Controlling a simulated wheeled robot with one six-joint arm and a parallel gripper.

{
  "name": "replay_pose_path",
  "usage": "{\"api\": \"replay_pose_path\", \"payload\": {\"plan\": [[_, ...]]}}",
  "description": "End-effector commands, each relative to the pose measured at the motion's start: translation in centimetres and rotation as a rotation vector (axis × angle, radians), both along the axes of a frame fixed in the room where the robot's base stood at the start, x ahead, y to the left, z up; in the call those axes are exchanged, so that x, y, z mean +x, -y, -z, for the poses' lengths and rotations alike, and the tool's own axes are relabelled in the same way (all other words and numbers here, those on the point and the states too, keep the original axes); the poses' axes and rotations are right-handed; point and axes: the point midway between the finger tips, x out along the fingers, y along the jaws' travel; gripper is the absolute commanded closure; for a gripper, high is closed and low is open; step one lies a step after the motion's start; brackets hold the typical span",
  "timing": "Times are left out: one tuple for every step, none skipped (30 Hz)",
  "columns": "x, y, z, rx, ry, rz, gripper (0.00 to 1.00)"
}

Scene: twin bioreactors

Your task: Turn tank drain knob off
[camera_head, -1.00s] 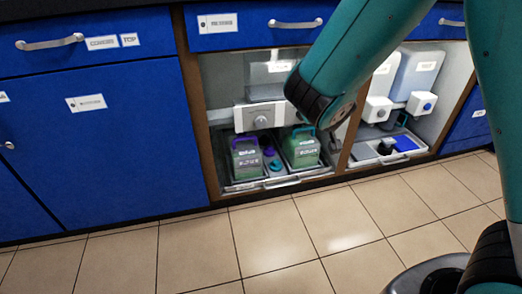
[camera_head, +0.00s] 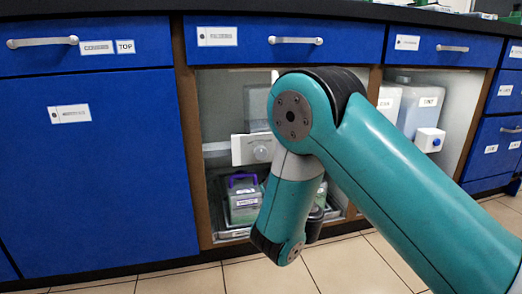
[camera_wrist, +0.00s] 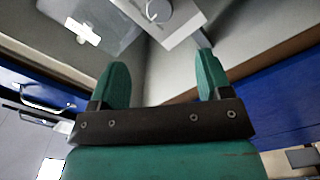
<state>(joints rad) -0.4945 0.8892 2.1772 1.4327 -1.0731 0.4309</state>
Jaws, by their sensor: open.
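A round grey knob (camera_head: 262,152) sits on a white block (camera_head: 240,150) inside the open left cabinet bay, partly behind my arm. In the head view my arm hides the fingers. A second white block with a blue knob (camera_head: 436,142) is in the right bay, below a clear tank (camera_head: 421,107).
A green container with a purple handle (camera_head: 243,198) stands in a tray below the left block, partly covered by my arm. Blue doors and drawers (camera_head: 100,170) frame the bays, with handles (camera_head: 295,40) sticking out. The tiled floor (camera_head: 190,280) is clear at the front.

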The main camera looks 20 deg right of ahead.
Motion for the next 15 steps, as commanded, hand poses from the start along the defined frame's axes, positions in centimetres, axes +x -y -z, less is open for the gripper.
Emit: {"api": "replay_pose_path", "payload": {"plan": [[0.6,0.1,-0.8,-0.001,-0.002,0.002,0.29],[0.9,0.0,-0.9,0.000,-0.001,0.002,0.29],[1.1,0.0,-0.9,-0.001,-0.002,0.002,0.29],[1.4,0.0,-0.9,-0.001,-0.001,0.002,0.29],[1.6,0.0,-0.9,-0.001,-0.002,0.002,0.29],[1.9,0.0,-0.9,0.000,-0.002,0.002,0.29],[2.1,0.0,-0.9,0.000,-0.003,0.003,0.29],[2.3,0.0,-0.9,0.001,-0.002,0.002,0.29],[2.5,0.0,-0.9,0.001,-0.002,0.002,0.29],[2.7,0.0,-0.8,0.001,-0.002,0.002,0.29],[2.9,0.0,-0.8,0.000,-0.002,0.002,0.29],[3.1,0.1,-0.8,0.000,-0.002,0.002,0.29],[3.3,0.1,-0.8,-0.001,-0.002,0.002,0.29],[3.4,0.1,-0.8,-0.001,-0.003,0.003,0.29],[3.8,0.1,-0.8,0.002,-0.001,0.004,0.29]]}}
